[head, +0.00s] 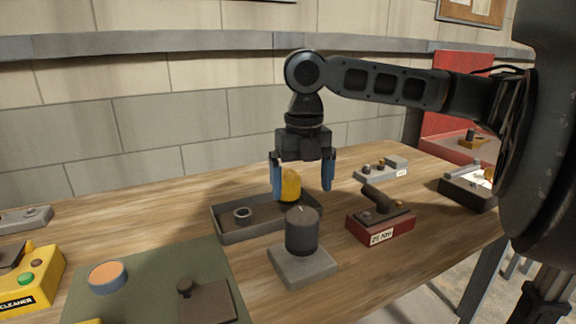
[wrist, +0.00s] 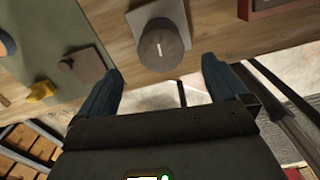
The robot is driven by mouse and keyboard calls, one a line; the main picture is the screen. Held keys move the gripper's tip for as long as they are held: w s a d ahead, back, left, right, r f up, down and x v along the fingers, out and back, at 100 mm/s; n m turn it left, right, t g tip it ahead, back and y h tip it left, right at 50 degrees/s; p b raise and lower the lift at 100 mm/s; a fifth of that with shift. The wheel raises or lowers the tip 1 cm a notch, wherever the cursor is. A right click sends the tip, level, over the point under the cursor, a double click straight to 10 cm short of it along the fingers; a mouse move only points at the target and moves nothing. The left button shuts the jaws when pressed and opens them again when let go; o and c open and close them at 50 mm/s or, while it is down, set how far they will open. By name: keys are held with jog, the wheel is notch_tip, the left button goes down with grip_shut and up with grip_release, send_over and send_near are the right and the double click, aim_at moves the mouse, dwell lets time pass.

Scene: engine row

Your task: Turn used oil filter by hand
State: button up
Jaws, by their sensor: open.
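The used oil filter appears to be the dark cylinder (head: 302,232) standing upright on a grey square base (head: 303,268) on the wooden bench. Its round top, with a pale line on it, shows in the wrist view (wrist: 161,47). My gripper (head: 304,190) points down with its two blue fingers apart and nothing between them. In the head view it is above and apparently behind the filter, in front of a yellow object (head: 290,185). In the wrist view the fingers (wrist: 162,88) lie apart just below the filter's top in the picture, not touching it.
A grey tray (head: 232,232) with a ring (head: 242,215) lies behind the filter. A red block with a dark handle (head: 380,228) stands to its right. A green mat (head: 150,285) lies left, with an orange-topped disc (head: 108,277). A yellow cleaner box (head: 35,280) is far left.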

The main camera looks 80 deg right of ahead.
aim_at(303, 211)
jog(key=shift+s+a+f+p, duration=0.1)
jog(key=shift+f+p, duration=0.2)
jog(key=shift+f, duration=3.45)
jog(key=shift+c, duration=0.4)
jog(key=c, duration=1.2)
jog(key=shift+n, duration=1.7)
jog(key=shift+n, duration=1.7)
jog(key=shift+n, duration=1.7)
